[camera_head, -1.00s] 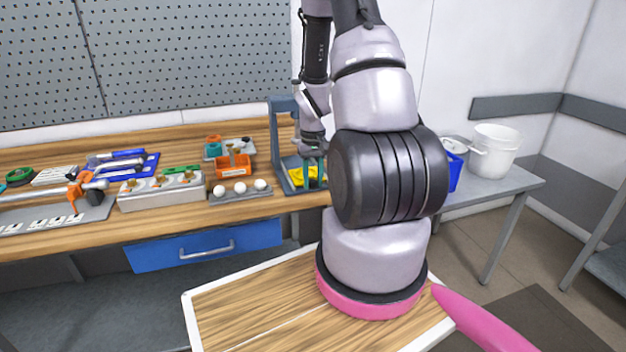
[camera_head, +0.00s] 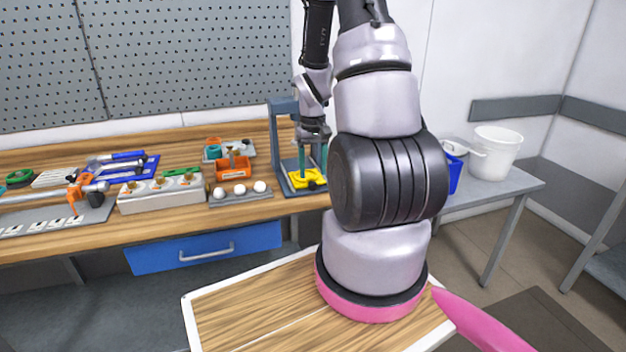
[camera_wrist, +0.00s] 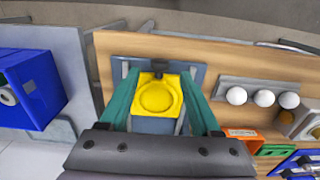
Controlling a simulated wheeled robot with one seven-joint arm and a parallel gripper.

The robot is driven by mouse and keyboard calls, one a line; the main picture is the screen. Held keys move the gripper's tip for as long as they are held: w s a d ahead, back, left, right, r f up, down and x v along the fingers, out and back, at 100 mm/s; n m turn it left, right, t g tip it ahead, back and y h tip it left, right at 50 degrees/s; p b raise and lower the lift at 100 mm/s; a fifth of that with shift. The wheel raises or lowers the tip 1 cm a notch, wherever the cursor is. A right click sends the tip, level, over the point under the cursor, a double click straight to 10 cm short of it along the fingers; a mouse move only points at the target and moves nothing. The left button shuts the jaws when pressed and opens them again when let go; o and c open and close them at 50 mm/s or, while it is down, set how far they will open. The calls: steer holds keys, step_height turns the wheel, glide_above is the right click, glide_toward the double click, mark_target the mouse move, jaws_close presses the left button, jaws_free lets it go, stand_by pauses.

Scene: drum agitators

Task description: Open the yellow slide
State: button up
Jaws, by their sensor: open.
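The yellow slide (camera_head: 307,179) sits low in a grey-blue stand on the workbench. In the wrist view the yellow slide (camera_wrist: 158,95) shows a round raised ring and a small dark piece at its far edge. My gripper (camera_head: 312,168) is above the yellow slide, inside the stand's frame. In the wrist view my gripper (camera_wrist: 158,75) is open, with one teal finger on each side of the yellow slide and nothing held. I cannot tell whether the fingers touch it. My arm hides the stand's right side in the head view.
The stand's upright (camera_head: 281,150) rises close left of my gripper. A grey holder with white balls (camera_head: 240,193), an orange bin (camera_head: 233,167) and a socket block (camera_head: 160,192) lie to the left. A blue bin (camera_wrist: 32,88) and a white bucket (camera_head: 497,152) are on the side table.

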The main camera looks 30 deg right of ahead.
step_height(320, 180, up, 6)
steer(key=shift+r, duration=0.1)
stand_by(0.5)
steer(key=s+a+r+m+t, duration=0.15)
steer(key=a+r, duration=0.25)
steer(key=r, duration=0.5)
steer(key=s+a+r+t, duration=0.25)
steer(key=a+r, duration=0.25)
steer(key=r, duration=0.3)
steer(key=s+a+r+t+y, duration=0.2)
steer(key=s+a+r, duration=0.4)
steer(key=s+r, duration=0.4)
steer(key=shift+s+a+t, duration=0.25)
steer(key=shift+s+t, duration=0.1)
steer(key=shift+t, duration=0.25)
